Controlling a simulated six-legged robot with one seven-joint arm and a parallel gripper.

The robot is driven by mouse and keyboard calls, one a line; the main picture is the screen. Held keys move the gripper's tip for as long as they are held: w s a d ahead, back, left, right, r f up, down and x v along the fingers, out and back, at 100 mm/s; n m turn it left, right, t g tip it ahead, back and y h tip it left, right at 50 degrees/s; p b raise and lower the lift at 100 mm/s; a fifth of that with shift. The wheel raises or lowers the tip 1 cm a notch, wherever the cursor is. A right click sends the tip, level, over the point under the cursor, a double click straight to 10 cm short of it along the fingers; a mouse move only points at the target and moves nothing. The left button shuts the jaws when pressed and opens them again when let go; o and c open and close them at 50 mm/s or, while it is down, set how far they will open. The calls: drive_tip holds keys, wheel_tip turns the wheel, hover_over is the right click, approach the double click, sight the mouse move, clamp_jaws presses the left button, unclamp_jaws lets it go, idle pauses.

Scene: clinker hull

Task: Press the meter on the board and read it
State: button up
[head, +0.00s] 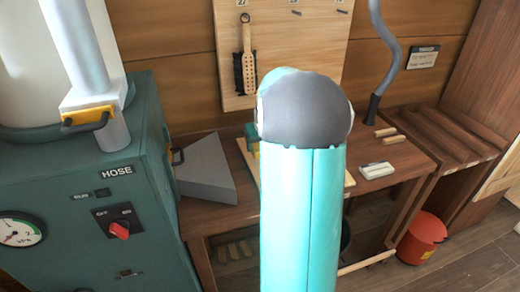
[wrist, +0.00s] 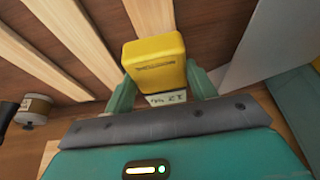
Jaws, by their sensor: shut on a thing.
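The yellow meter (wrist: 155,60) is between the two green fingers of my gripper (wrist: 163,93) in the wrist view, and the gripper is shut on it. A small pale patch with dark digit-like marks shows at its near end; I cannot read it surely. Pale wooden strips (wrist: 85,45) lie over darker wood beyond the meter. I cannot tell whether the meter touches the wood. In the head view my arm hides most of the gripper and meter. A pale board edge (head: 249,160) shows on the bench just left of my arm.
The bench (head: 205,215) carries a grey wedge-shaped box (head: 205,168), a white block (head: 377,170) and small wooden pieces (head: 390,135). A green HOSE cabinet (head: 95,225) stands left. A red bucket (head: 422,238) is on the floor right. A tool board (head: 290,40) hangs behind.

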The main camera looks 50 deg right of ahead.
drive_tip(key=shift+r, duration=0.1)
idle(0.7)
drive_tip(key=a+r+n+t+h, duration=0.1)
drive_tip(key=a+r+t, duration=0.3)
drive_tip(key=a+r, duration=0.75)
drive_tip(key=a+r+n+t+h, duration=0.1)
drive_tip(key=a+r+t, duration=0.2)
drive_tip(key=a+r, duration=0.9)
drive_tip(key=s+a+r+t, duration=0.4)
drive_tip(key=s+a+r, duration=0.3)
drive_tip(key=r, duration=0.1)
drive_tip(key=s+a+r+n+t+y, duration=0.1)
drive_tip(key=s+a+r+t, duration=0.3)
drive_tip(key=r, duration=0.5)
drive_tip(key=s+a, duration=0.2)
drive_tip(key=s, duration=0.1)
drive_tip(key=shift+s+a+r+n, duration=0.3)
drive_tip(key=shift+s+a, duration=0.05)
drive_tip(key=shift+s, duration=0.05)
